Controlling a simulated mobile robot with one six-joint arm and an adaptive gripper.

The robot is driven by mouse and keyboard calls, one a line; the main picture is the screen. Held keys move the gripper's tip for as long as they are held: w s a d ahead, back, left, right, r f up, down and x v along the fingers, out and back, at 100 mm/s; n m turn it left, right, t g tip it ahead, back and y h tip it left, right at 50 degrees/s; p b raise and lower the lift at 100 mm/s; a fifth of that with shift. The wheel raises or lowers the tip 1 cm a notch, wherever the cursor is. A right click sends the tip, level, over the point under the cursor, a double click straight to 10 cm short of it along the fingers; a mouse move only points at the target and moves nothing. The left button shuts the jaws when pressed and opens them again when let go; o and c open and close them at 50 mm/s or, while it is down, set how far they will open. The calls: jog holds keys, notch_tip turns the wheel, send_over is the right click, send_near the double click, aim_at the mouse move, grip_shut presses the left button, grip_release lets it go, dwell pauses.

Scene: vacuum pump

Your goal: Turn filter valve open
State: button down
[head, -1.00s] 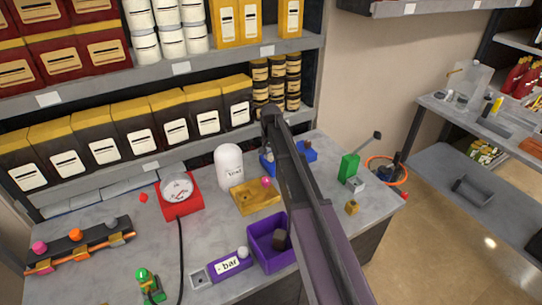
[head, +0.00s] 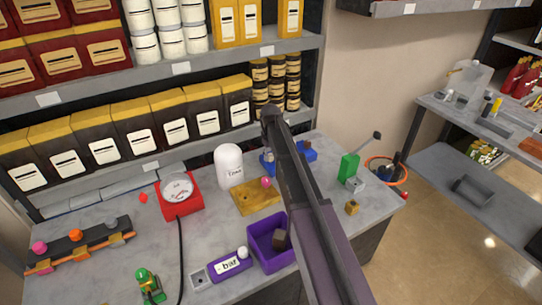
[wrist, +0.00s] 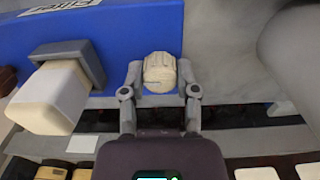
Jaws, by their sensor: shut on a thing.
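The blue filter block (wrist: 110,40) fills the upper left of the wrist view, its label upside down. A ridged cream knob (wrist: 160,72), apparently the filter valve, sits at its edge. My gripper (wrist: 160,78) is shut on the knob, one finger on each side. A bigger cream block on a grey collar (wrist: 50,95) sticks out of the filter to the left of my gripper. In the head view the blue filter (head: 306,151) stands at the back of the bench, partly behind my arm. My gripper and the knob are hidden there.
A white rounded cylinder (head: 228,165), a red gauge (head: 180,196) and a yellow block (head: 245,202) stand left of the filter. A purple bin (head: 262,258) is in front. A green lever switch (head: 349,167) stands to the right. Stocked shelves rise behind.

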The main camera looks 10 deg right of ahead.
dwell(0.4)
jog(key=shift+c, duration=1.8)
grip_release()
jog(key=shift+r, duration=0.1)
